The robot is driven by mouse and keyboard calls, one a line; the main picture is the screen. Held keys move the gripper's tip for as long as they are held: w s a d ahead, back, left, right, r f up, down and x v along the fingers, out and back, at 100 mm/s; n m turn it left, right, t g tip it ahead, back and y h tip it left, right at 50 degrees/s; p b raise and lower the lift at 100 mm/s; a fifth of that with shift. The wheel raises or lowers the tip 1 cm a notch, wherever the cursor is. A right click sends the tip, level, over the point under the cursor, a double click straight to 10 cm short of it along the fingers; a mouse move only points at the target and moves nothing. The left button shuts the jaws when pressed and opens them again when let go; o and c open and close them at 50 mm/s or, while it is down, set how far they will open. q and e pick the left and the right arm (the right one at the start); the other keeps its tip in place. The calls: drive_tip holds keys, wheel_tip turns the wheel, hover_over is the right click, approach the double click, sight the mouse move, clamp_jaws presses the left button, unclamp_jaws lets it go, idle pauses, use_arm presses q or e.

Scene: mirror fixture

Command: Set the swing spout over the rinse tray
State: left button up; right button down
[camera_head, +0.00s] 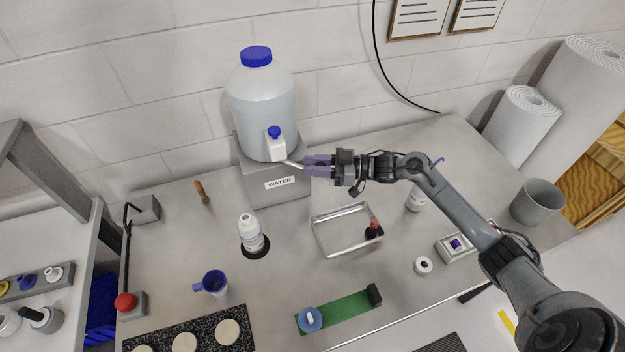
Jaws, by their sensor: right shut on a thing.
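A large white water jug (262,105) with a blue cap stands on a grey stand (275,186) labelled WATER. Its white tap (275,146) has a blue knob, and a thin swing spout (292,164) reaches right from it. My right gripper (308,165) is shut on the spout's outer end, which its purple fingers hide. The rinse tray (318,236), a shallow metal tray, lies on the bench below and to the right of the spout. A small dark thing with a red top (374,229) stands in its right end. My left gripper is not in view.
A white bottle (250,232) stands left of the tray on a black disc. A blue mug (214,283), a green strip (345,312) and a black speckled board (190,335) lie nearer. Another bottle (415,200) stands below my right arm. A grey pot (537,203) is at right.

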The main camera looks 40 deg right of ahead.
drive_tip(key=shift+w+d+r+n+g+y+b, duration=0.2)
drive_tip(key=shift+w+d+n+g+y+b, duration=0.15)
drive_tip(key=shift+d+n+g+b, duration=0.35)
use_arm(q)
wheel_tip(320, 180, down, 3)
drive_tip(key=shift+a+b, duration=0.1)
drive_tip(key=shift+b, duration=0.25)
use_arm(e)
drive_tip(key=shift+r+y, duration=0.1)
drive_tip(key=shift+y, duration=0.15)
drive_tip(key=c, duration=1.3)
unclamp_jaws()
drive_tip(key=o, duration=0.4)
